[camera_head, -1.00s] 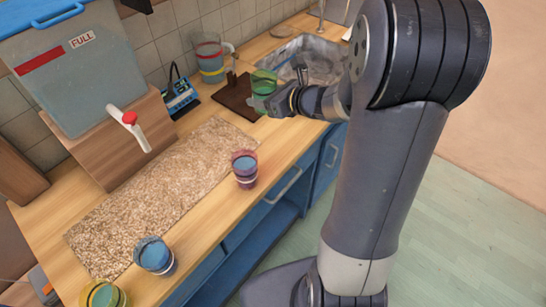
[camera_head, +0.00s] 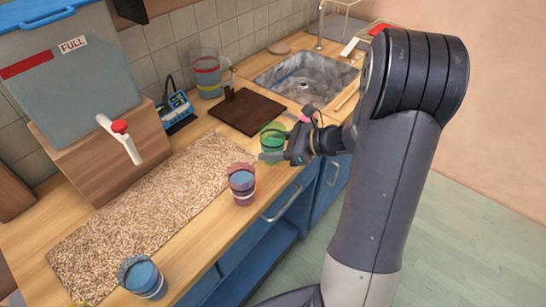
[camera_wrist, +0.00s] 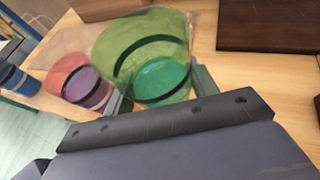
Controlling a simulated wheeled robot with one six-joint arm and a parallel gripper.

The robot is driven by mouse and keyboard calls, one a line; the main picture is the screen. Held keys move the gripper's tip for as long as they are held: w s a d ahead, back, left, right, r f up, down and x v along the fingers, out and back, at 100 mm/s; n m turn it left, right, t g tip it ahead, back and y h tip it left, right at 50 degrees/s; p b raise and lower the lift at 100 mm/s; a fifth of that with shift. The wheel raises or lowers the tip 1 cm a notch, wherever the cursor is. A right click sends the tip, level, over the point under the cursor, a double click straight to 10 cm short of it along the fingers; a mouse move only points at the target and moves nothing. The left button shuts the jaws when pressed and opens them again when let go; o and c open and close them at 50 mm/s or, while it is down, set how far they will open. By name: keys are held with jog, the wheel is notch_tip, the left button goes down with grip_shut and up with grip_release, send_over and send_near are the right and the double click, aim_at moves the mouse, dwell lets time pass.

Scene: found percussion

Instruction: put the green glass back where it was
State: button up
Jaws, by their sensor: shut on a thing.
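The green glass (camera_head: 272,138) is clear green with a dark band and green contents. My gripper (camera_head: 271,157) is shut on it and holds it upright near the counter's front edge, right of the pink glass (camera_head: 241,185). In the wrist view the green glass (camera_wrist: 158,78) is between the fingers and fills the upper middle. The pink glass (camera_wrist: 80,82) stands close beside it there. I cannot tell whether the green glass touches the counter.
A blue glass (camera_head: 143,279) stands at the front left; it also shows in the wrist view (camera_wrist: 13,80). A speckled mat (camera_head: 140,220) lies behind the row. A dark board (camera_head: 247,110), banded jug (camera_head: 207,75) and sink (camera_head: 300,80) are further back. A tank (camera_head: 85,75) with a tap stands left.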

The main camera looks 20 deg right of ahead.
jog(key=shift+f, duration=1.85)
jog(key=shift+f, duration=0.15)
jog(key=o, duration=1.3)
jog(key=shift+r, duration=0.2)
jog(key=v, duration=1.2)
